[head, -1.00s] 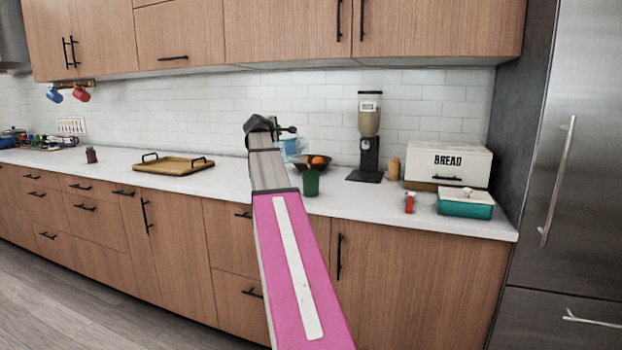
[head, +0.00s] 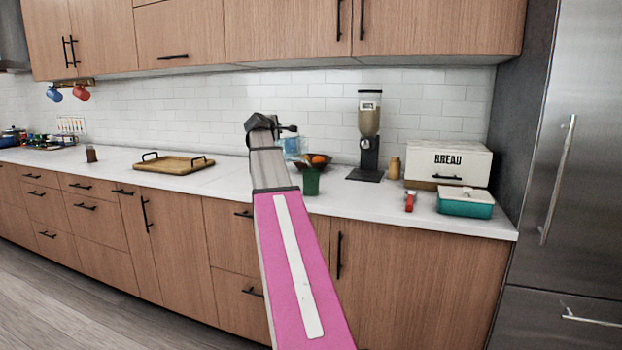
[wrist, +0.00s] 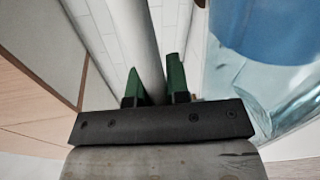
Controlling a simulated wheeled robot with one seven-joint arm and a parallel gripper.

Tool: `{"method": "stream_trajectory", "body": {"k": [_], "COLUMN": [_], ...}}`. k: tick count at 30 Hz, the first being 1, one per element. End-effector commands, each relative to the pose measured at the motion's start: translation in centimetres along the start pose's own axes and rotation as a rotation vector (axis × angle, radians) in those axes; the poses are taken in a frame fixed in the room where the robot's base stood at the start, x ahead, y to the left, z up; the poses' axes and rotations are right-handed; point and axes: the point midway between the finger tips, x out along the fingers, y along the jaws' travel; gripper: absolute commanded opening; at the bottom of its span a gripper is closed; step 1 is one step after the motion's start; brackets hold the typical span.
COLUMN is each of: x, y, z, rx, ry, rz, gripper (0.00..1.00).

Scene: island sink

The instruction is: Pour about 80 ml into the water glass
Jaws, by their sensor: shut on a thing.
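A clear blue pitcher (head: 293,147) is at the back of the counter, partly behind my arm. It fills the right of the wrist view (wrist: 285,75), close to the camera, with a blue upper part and a clear lower part. My gripper (wrist: 157,82) has its green fingers closed around a narrow part beside the pitcher, which seems to be its handle; the exact contact is hard to see. A green tumbler (head: 311,182) stands upright near the counter's front edge, right of my arm. No clear water glass can be made out, and the pitcher's base is hidden.
A dark bowl with oranges (head: 317,161) stands behind the tumbler, with a grain dispenser (head: 368,135) to its right. The bread box (head: 448,163), teal container (head: 466,204) and red item (head: 410,202) are further right. A wooden tray (head: 175,164) lies left; counter between it and my arm is clear.

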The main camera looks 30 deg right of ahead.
Motion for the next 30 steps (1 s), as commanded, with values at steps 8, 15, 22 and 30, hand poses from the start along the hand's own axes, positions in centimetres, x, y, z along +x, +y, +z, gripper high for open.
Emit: {"method": "stream_trajectory", "body": {"k": [8,15,22,30], "x": [0.5,0.6,0.8,0.8], "y": [-2.2,-2.9,-4.1,-4.2], "z": [-4.0,-4.6,-5.6,-5.6], "rx": [-0.200,-0.249,-0.339,-0.343], "ry": [-0.040,-0.049,-0.067,-0.068], "rz": [0.001,0.002,0.003,0.003], "gripper": [0.00,0.00,0.00,0.00]}}
